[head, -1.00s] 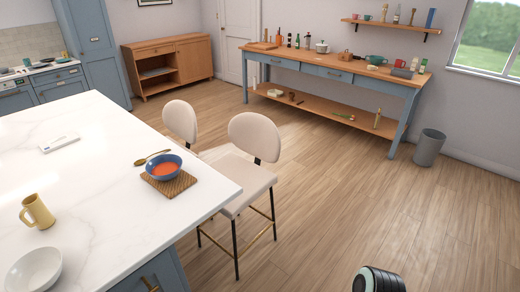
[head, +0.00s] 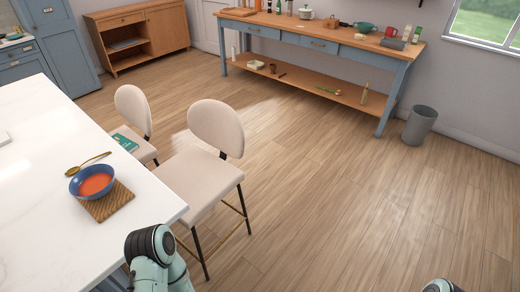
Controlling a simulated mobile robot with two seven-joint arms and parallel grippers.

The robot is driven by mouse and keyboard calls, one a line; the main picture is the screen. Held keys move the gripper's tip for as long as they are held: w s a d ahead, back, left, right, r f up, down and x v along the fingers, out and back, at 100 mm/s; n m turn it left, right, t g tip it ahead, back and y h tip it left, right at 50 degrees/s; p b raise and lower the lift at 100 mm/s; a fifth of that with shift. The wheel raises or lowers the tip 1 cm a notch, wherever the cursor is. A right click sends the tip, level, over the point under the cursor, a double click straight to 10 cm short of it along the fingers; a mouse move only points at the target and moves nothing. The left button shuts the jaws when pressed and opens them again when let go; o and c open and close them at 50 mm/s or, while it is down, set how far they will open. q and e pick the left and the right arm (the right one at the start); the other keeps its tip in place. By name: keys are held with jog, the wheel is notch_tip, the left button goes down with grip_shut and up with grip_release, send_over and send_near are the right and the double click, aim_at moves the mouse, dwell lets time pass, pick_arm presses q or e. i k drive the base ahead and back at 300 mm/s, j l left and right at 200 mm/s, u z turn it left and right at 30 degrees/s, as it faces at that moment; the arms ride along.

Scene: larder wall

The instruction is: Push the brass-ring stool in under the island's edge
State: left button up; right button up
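The nearer cream stool (head: 200,180) stands upright on the floor beside the island's right edge. It has a rounded backrest (head: 217,127), black legs and a brass-coloured foot rail (head: 234,211). Most of its seat is outside the island's edge, and the tabletop corner hides part of its lower left side. A second cream stool (head: 132,106) stands behind it, with a teal book (head: 125,142) on its seat; its foot rail is hidden. The white island (head: 40,235) fills the left. Parts of my arms show at the bottom, but neither gripper is in view.
A blue bowl of red soup (head: 92,183) sits on a wooden board (head: 108,207) near the island's edge, with a brass spoon (head: 88,164) beside it. A workbench (head: 330,45) and grey bin (head: 419,125) stand at the back. The floor right of the stools is clear.

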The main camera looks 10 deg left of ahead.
aim_at(202, 179)
jog(key=i+l+z, duration=0.2)
jog(key=i, duration=0.55)
jog(key=i+z, duration=0.2)
jog(key=i, duration=0.6)
jog(key=i+u, duration=0.3)
jog(key=u, duration=0.15)
jog(key=i+l+u, duration=0.2)
jog(key=u, duration=0.25)
jog(key=i+l+u, duration=0.3)
jog(key=u, duration=0.15)
jog(key=i+u, duration=0.1)
jog(key=u, duration=0.3)
jog(key=i+l+u, duration=0.1)
jog(key=u, duration=0.3)
jog(key=i+l+u, duration=0.1)
jog(key=u, duration=0.3)
jog(key=l+u, duration=0.25)
jog(key=u, duration=0.15)
jog(key=i+l+u, duration=0.1)
jog(key=u, duration=0.35)
jog(key=i+l+u, duration=0.1)
jog(key=l+u, duration=0.5)
jog(key=u, duration=0.3)
jog(key=i+l+u, duration=0.1)
jog(key=l+u, duration=0.35)
jog(key=l, duration=0.15)
